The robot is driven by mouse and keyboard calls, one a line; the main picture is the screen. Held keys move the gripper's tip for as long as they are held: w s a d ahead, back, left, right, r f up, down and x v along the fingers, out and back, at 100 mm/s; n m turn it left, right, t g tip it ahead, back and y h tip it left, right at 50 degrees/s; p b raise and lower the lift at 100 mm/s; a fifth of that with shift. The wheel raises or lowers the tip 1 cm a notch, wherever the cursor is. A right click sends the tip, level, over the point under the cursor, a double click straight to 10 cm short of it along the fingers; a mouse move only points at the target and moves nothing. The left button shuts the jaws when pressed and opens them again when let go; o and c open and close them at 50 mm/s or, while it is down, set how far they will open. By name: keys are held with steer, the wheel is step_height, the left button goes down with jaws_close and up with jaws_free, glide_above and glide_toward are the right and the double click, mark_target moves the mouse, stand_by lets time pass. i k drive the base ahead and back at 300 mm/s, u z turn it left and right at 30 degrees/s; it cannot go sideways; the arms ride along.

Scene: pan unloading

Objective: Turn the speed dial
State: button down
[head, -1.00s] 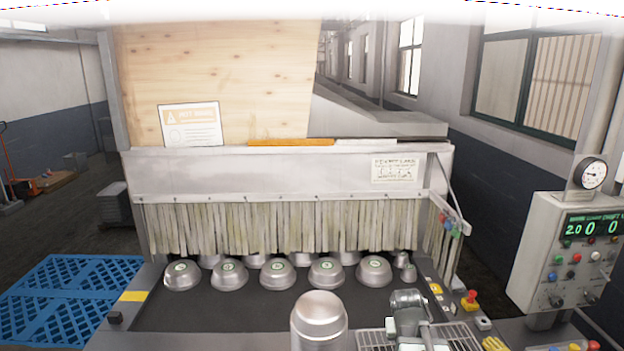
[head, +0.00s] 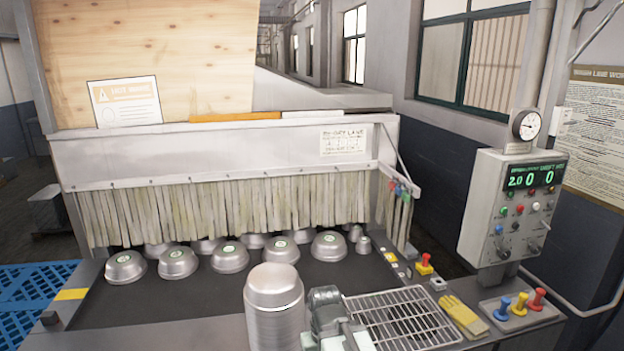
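The control box (head: 477,222) stands on a post at the right. Its green display (head: 534,178) reads 2.0, 0 and 0. Two dark knobs sit low on its face, a left knob (head: 502,251) and a right knob (head: 535,247). Their labels are too small to read, so I cannot tell which is the speed dial. My gripper (head: 325,298) is at the bottom middle, between a steel cylinder and a wire rack, well left of the box and apart from it. Its fingers are not clear, so I cannot tell whether it is open or shut.
A steel cylinder (head: 273,300) stands left of my gripper and a wire rack (head: 400,318) lies right of it. Yellow gloves (head: 462,314), colored pegs (head: 519,304) and a red button (head: 425,262) sit near the box. Several pans (head: 228,257) lie on the dark belt (head: 190,300).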

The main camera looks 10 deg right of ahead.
mark_target(504, 255)
steer(key=z, duration=1.5)
